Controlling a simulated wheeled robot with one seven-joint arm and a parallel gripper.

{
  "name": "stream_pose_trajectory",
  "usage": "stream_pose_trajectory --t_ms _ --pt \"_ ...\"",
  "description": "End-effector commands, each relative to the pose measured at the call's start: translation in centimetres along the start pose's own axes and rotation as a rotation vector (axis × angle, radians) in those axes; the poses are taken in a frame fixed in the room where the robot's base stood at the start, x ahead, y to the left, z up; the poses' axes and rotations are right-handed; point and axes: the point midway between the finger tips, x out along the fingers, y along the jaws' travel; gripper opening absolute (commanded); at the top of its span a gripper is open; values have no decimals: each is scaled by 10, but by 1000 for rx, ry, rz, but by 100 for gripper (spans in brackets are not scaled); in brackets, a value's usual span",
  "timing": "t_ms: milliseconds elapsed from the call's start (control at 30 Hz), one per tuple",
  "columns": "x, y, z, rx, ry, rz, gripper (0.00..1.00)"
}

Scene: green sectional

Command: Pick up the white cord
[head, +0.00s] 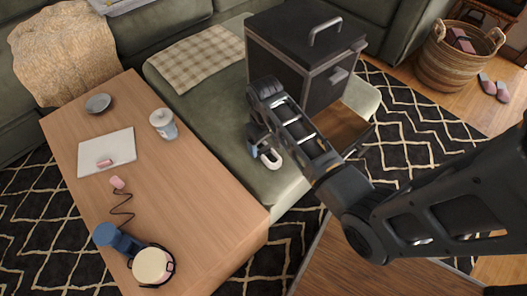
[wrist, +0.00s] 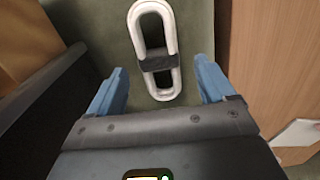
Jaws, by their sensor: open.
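The white cord (wrist: 171,45) is bundled into a long loop with a dark band around its middle. It lies on the green sofa seat (head: 285,185). In the head view, part of the cord (head: 275,161) shows beside my gripper (head: 259,148), and the rest is hidden behind it. In the wrist view, my gripper (wrist: 160,70) is open, with one blue finger on each side of the cord's near end. The cord's far end extends beyond the fingertips. No finger visibly touches the cord.
A black box (head: 300,60) with handles stands on the seat behind my gripper. A basket (head: 450,65) stands at the back right.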

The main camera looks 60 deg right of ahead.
Motion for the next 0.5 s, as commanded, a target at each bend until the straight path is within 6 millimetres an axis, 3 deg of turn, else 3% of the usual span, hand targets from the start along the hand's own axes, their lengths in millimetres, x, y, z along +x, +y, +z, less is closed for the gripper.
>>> stream_pose_trajectory --t_ms 33,200,500 --pt "11 1 1 2 -2 0 83" --pt "30 1 1 1 -1 0 83" --pt "34 1 1 0 1 0 83"
